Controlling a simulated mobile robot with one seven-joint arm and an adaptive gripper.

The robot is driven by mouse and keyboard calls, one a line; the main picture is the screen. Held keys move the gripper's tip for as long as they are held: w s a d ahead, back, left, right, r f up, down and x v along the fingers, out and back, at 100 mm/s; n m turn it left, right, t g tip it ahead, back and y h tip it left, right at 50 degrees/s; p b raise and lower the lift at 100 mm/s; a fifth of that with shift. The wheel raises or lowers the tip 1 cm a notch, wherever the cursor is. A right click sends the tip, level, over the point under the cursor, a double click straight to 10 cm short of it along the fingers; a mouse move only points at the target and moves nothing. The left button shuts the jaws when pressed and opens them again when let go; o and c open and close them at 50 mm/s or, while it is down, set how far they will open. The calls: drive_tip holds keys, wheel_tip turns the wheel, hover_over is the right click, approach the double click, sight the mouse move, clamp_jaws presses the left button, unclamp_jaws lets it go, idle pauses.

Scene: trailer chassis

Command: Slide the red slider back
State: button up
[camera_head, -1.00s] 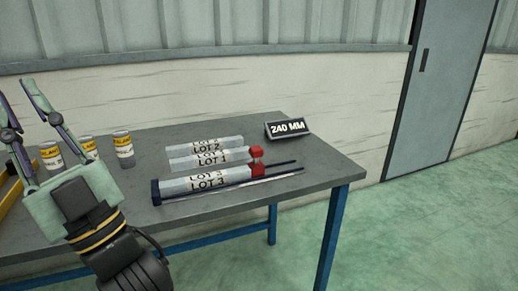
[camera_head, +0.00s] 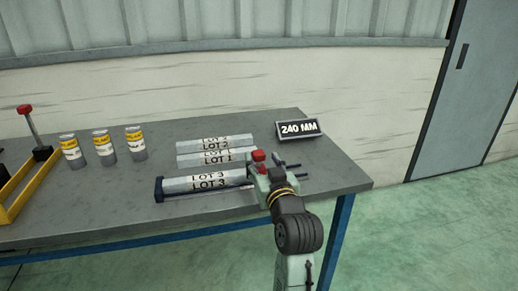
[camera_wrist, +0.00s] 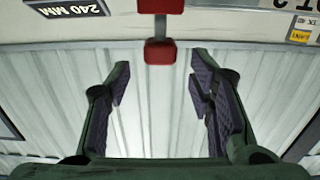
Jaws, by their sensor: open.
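The red slider (camera_head: 258,156) is at the right end of the LOT 3 tube (camera_head: 205,183), beside dark rails (camera_head: 290,165). In the wrist view, it shows as a red block (camera_wrist: 160,52) joined by a grey post to another red block above it. My gripper (camera_wrist: 160,78) is open, its fingers spread either side of the lower red block without visible contact. In the head view, my gripper (camera_head: 272,182) is over the tube's right end; its fingers are mostly hidden there and it covers part of the slider.
Two more tubes, LOT 1 (camera_head: 217,158) and LOT 2 (camera_head: 214,143), lie behind. A 240 MM sign (camera_head: 298,129) stands at back right. Cans (camera_head: 103,147) and a yellow frame (camera_head: 22,190) are at left. The table's (camera_head: 110,205) front left is clear.

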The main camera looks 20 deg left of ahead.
sight(260, 156)
drive_tip(key=p+x, duration=0.1)
drive_tip(key=x, duration=0.4)
clamp_jaws()
idle(0.6)
